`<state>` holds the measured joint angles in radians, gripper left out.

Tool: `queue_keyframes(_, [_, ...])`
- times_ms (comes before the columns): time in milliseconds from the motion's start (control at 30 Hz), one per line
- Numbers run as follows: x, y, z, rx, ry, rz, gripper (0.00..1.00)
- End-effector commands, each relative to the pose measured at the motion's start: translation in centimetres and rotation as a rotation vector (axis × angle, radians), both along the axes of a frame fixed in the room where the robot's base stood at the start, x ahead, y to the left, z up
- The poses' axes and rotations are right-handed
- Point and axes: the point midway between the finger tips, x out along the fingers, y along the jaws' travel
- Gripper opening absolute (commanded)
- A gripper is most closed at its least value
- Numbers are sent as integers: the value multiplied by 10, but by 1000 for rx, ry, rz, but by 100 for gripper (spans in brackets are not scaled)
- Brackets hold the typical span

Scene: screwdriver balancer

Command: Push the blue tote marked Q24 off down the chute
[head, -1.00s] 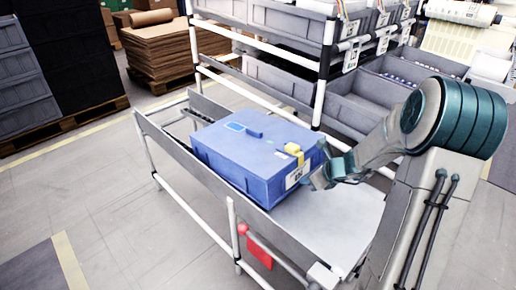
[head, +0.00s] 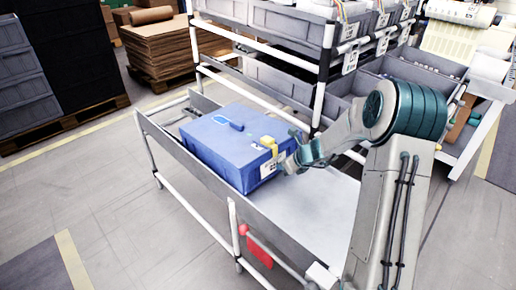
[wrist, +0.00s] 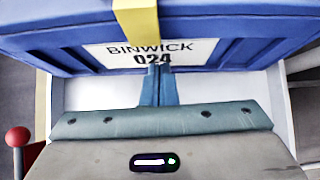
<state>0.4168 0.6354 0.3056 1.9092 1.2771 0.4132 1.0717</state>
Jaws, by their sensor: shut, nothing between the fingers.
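The blue tote (head: 225,140) sits upright in the grey chute (head: 305,215), lid shut, toward its far left end. A yellow strap or latch (head: 268,143) hangs over its near face. A white label on that face reads BINWICK and 024 or Q24 in the wrist view (wrist: 150,52); the first character is unclear. My gripper (head: 287,165) is shut and empty at the tote's near face. In the wrist view the closed fingertips (wrist: 158,72) meet the face at the label's lower edge and seem to touch it.
The chute has low side walls. A red knob and red tag (head: 258,250) are on its front side. A rack of grey bins (head: 290,85) stands close behind. Stacked cardboard (head: 165,55) is at the back left. The chute bed behind the gripper is clear.

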Motion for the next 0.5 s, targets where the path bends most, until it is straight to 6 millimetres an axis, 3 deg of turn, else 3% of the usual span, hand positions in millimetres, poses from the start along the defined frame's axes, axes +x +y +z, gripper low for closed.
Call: queue_keyframes(500, [40,35,4,0,-1,2,0])
